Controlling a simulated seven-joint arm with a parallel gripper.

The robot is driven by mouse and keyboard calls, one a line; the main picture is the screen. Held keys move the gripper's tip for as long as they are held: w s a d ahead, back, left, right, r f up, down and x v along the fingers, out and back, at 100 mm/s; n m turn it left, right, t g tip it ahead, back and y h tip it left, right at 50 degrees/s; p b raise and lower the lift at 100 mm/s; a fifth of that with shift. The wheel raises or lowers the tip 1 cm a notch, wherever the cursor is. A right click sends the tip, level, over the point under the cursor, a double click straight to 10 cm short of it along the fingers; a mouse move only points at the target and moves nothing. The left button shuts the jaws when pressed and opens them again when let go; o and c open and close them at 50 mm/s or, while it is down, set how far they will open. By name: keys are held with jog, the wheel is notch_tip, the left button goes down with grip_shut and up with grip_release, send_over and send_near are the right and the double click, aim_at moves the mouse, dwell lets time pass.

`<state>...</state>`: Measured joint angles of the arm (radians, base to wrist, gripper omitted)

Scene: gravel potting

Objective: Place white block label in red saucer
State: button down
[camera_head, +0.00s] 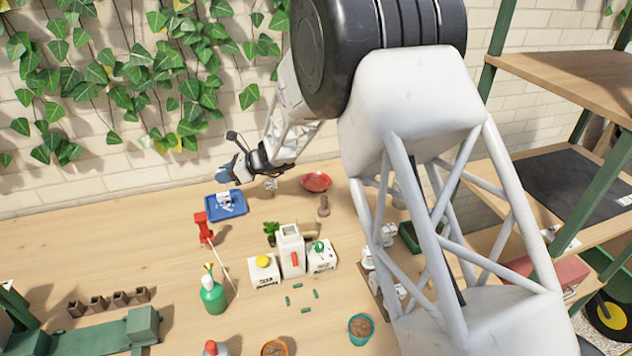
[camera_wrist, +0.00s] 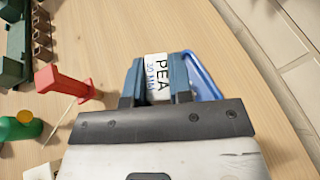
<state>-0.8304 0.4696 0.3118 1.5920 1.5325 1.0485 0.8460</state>
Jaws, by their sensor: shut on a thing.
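My gripper (camera_head: 223,175) is above the blue tray (camera_head: 241,213) at the back of the table. In the wrist view my gripper (camera_wrist: 158,74) is shut on a white block label (camera_wrist: 156,88) printed "PEA" and "20 MM", held between its two blue fingers. Whether the label is clear of the tray is hard to tell. The tray also shows behind the right finger in the wrist view (camera_wrist: 202,76). More white pieces (camera_head: 226,201) show in the tray. The red saucer (camera_head: 316,182) stands to the right of the tray, near the wall, and looks empty. It is not in the wrist view.
A red upright object (camera_head: 203,226) stands just in front of the tray. A green bottle (camera_head: 213,295), white boxes (camera_head: 292,254) and a brown peg-like object (camera_head: 323,206) stand on the table. The wood between tray and saucer looks mostly clear.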

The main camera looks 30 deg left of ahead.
jog(key=w+d+m+t, duration=0.1)
jog(key=w+d, duration=0.1)
jog(key=w, duration=0.2)
jog(key=w+d+t, duration=0.1)
jog(key=w+d, duration=0.2)
jog(key=w, duration=0.1)
jog(key=w+d+m+t+y, duration=0.1)
jog(key=w+d, duration=0.2)
jog(key=w, duration=0.1)
jog(key=shift+w+d+r+m, duration=0.1)
jog(key=shift+w+r+m, duration=0.05)
jog(key=shift+w+m, duration=0.15)
jog(key=w+d+m+t, duration=0.2)
jog(key=w+d+t, duration=0.1)
jog(key=w+d, duration=0.7)
jog(key=shift+w+d+r+m, duration=0.15)
jog(key=shift+w+d+m, duration=0.2)
jog(key=shift+w, duration=0.35)
send_over(316, 184)
jog(key=shift+d+f, duration=0.1)
jog(key=shift+f, duration=3.05)
jog(key=shift+s+f, duration=0.1)
jog(key=shift+f, duration=1.75)
jog(key=shift+f, duration=0.15)
jog(key=c, duration=1)
grip_release()
